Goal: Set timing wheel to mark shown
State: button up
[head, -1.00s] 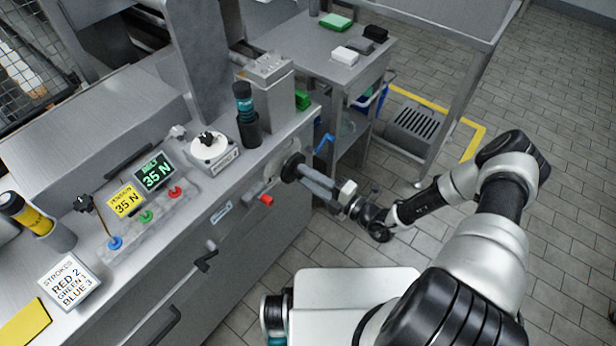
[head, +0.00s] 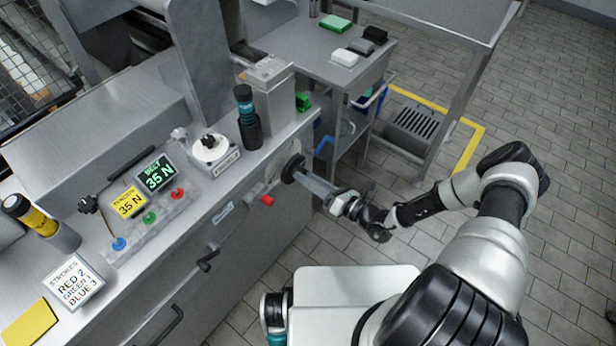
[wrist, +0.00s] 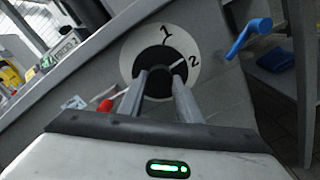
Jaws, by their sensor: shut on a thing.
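The timing wheel (head: 292,168) is a black round knob on the front of the machine. In the wrist view the wheel (wrist: 150,56) sits on a pale dial (wrist: 140,42) with the numerals 1 at the top and 2 at the right. A short white line on the wheel's right side points roughly toward the 2; its exact angle is hard to read. My gripper (wrist: 160,78) reaches straight at the wheel and its two fingers are shut on the hub. In the head view my gripper (head: 300,174) hides part of the wheel and dial.
A blue handle (wrist: 248,38) stands right of the dial. A red knob (head: 267,200) is close at its lower left. A panel reads BELT 35 N (head: 158,173) and TENSION 35 N (head: 129,203). A card (head: 74,283) lists strokes: red 2, green 1, blue 3. A side table (head: 310,50) stands behind.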

jog(key=shift+n+p, duration=1.05)
jog(key=shift+n, duration=3.25)
jog(key=o, duration=1.1)
jog(key=v, duration=1.7)
jog(key=shift+s+d+f, duration=0.1)
jog(key=shift+s+d, duration=0.1)
jog(key=shift+d, duration=0.05)
jog(key=shift+n, duration=0.3)
